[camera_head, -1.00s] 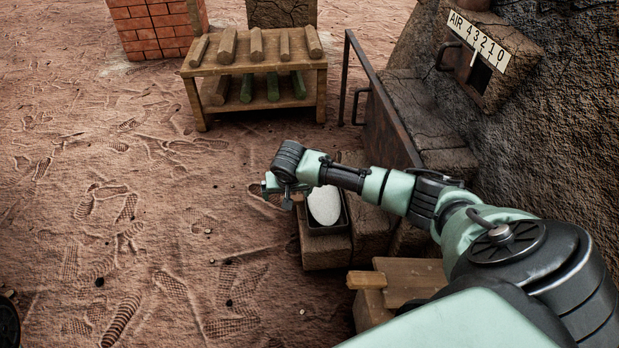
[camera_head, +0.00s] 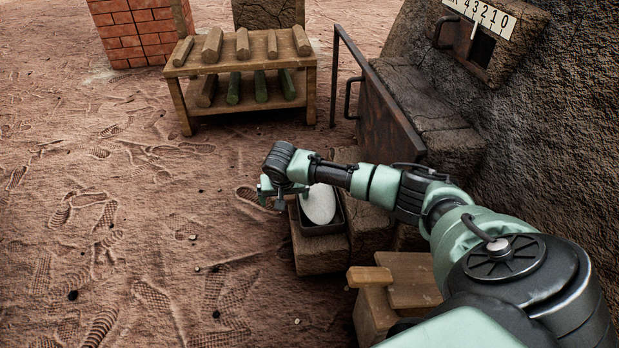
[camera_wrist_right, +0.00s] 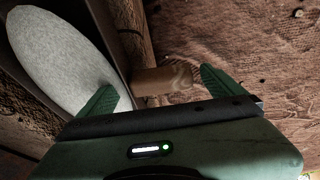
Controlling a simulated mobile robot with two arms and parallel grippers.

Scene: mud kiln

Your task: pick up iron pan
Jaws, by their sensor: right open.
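The iron pan (camera_head: 323,230) is a dark rectangular tray on a stone block beside the kiln. A white oval piece (camera_head: 319,203) lies in it. In the right wrist view the pan's dark wall (camera_wrist_right: 112,48) and the white oval (camera_wrist_right: 58,62) fill the left side. A brown cylindrical handle (camera_wrist_right: 165,80) sticks out from the pan's side. My right gripper (camera_head: 274,193) is at the pan's left end. In the wrist view its green fingers (camera_wrist_right: 160,94) are open, with the handle showing between them, not clamped. My left gripper is not in view.
A wooden rack (camera_head: 243,90) with logs stands at the back. A rusty metal door (camera_head: 385,115) and the kiln wall (camera_head: 560,130) are on the right. A wooden stool-like block (camera_head: 408,280) is in front of the pan. Open sandy ground (camera_head: 110,240) lies to the left.

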